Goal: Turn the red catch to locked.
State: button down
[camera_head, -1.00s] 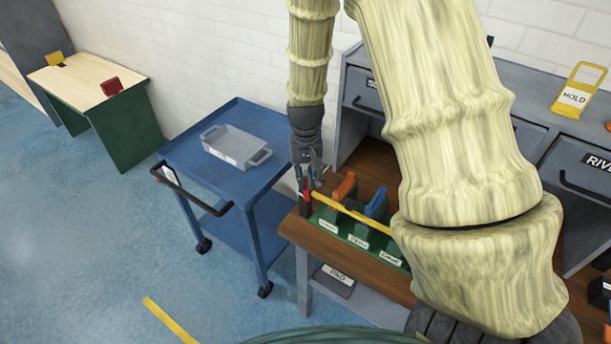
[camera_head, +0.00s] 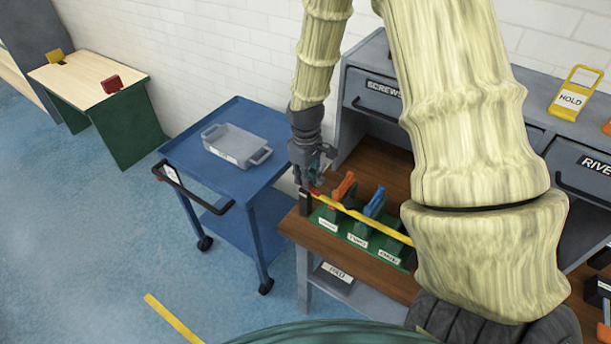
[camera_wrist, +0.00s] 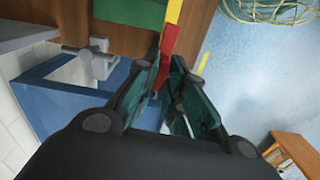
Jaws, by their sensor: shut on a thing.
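The red catch (camera_head: 317,193) is at the left end of the yellow bar (camera_head: 352,212), beside a dark post (camera_head: 305,203). It lies roughly in line with the bar. My gripper (camera_head: 312,182) is at the catch, pointing down. In the wrist view the red catch (camera_wrist: 168,42) runs between the fingertips of my gripper (camera_wrist: 166,66), which are closed on it. The yellow bar (camera_wrist: 174,11) continues beyond the red piece. The bar crosses in front of the orange (camera_head: 343,187) and blue (camera_head: 375,203) handled items in the green rack (camera_head: 345,232). The catch's pivot is mostly hidden.
The rack stands on a brown bench (camera_head: 290,228) with grey drawers (camera_head: 362,92) behind. A blue cart (camera_head: 185,150) with a grey tray (camera_head: 235,146) stands left of the bench. My arm hides the bench's right part. Blue floor at left is open.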

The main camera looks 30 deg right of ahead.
jog(key=shift+n, duration=0.5)
jog(key=c, duration=1.5)
grip_release()
jog(key=shift+r, duration=6)
jog(key=shift+d, duration=0.1)
